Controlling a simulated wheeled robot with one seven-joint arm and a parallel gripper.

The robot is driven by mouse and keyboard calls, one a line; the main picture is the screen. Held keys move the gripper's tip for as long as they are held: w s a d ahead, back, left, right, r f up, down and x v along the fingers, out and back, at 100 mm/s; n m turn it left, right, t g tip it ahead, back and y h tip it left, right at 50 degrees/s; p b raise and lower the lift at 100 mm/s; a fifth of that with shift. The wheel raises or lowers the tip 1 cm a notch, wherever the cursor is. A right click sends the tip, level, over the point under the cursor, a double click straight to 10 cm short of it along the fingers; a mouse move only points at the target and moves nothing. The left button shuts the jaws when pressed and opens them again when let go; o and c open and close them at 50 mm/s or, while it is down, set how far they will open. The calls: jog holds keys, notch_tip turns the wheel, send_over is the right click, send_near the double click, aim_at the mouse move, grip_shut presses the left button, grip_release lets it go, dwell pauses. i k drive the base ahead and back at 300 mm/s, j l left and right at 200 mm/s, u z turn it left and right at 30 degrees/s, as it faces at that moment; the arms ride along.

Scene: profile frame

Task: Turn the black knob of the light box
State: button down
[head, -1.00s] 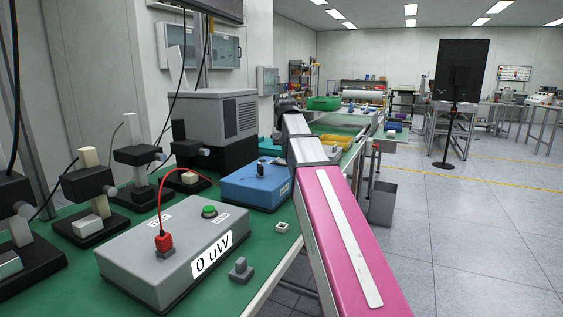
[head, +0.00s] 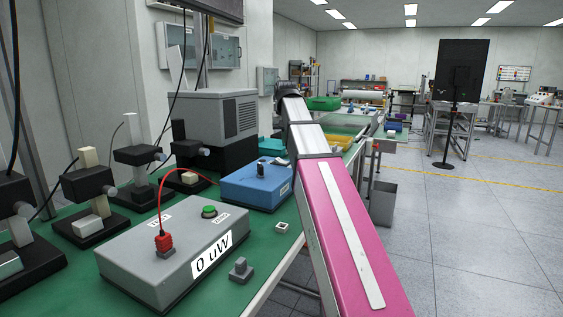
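The light box appears to be the blue box (head: 257,187) on the green table. A small black knob (head: 260,168) stands upright on its top. A grey box (head: 165,258) in front of it has a green button (head: 209,212) and a label reading "0 uW". A red plug (head: 164,242) with a red cable stands on the grey box, and the cable runs back toward the blue box. My pink and grey arm reaches up just right of the blue box. My gripper is not visible, so its state is hidden.
Black stands (head: 137,177) with blocks line the table's left side. A large grey machine (head: 213,125) stands behind the blue box. A small grey piece (head: 241,270) and a small white square piece (head: 282,228) lie near the table's right edge. The floor at right is open.

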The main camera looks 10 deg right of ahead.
aim_at(260, 174)
jog(key=k+l, duration=0.15)
jog(key=l, duration=0.2)
jog(key=k+l, duration=0.35)
jog(key=l, duration=0.3)
